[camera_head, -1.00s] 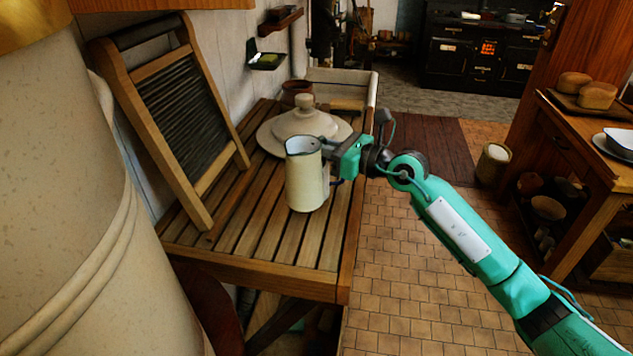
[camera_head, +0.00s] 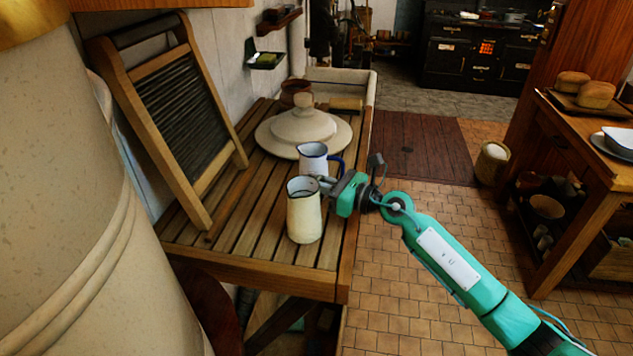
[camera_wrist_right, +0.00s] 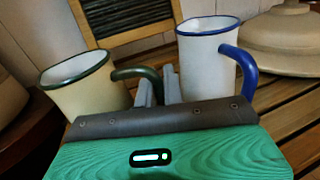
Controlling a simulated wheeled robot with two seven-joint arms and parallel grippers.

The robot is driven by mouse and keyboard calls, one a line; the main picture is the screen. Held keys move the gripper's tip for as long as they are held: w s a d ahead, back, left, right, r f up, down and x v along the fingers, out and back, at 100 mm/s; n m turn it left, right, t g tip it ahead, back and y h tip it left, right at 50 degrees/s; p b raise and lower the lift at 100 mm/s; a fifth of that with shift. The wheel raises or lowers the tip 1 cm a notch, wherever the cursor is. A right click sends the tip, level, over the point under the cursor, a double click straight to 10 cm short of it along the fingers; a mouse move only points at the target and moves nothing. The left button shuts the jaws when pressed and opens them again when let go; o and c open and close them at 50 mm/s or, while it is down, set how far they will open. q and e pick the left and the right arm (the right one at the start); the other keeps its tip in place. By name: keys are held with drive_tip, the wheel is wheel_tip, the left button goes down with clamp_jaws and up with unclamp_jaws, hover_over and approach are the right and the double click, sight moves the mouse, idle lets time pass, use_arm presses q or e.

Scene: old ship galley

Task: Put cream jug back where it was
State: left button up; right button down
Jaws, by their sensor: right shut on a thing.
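The cream jug (camera_head: 304,218), with a dark green rim and handle, is upright at the near part of the slatted wooden draining board (camera_head: 215,250). It also shows at the left of the right wrist view (camera_wrist_right: 92,95). My right gripper (camera_head: 328,183) is shut on its handle, reaching in from the right. I cannot tell whether the jug's base touches the slats. A white jug (camera_head: 312,160) with a blue rim and handle stands just behind it, close beside the gripper; the right wrist view shows it at right (camera_wrist_right: 207,72). My left gripper is not in view.
A large pale lid (camera_head: 305,128) with a knob lies behind the jugs. A washboard (camera_head: 180,115) leans at the left of the board. A big pale vessel (camera_head: 90,200) fills the left foreground. The board's near left part is bare.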

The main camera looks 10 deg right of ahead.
drive_tip(key=shift+f, duration=0.15)
drive_tip(key=c, duration=1.8)
unclamp_jaws()
drive_tip(key=shift+s+d, duration=0.1)
drive_tip(key=b+v, duration=0.4)
drive_tip(key=v, duration=0.7)
drive_tip(key=shift+s+d, duration=0.2)
drive_tip(key=shift+d, duration=0.1)
drive_tip(key=shift+r, duration=0.2)
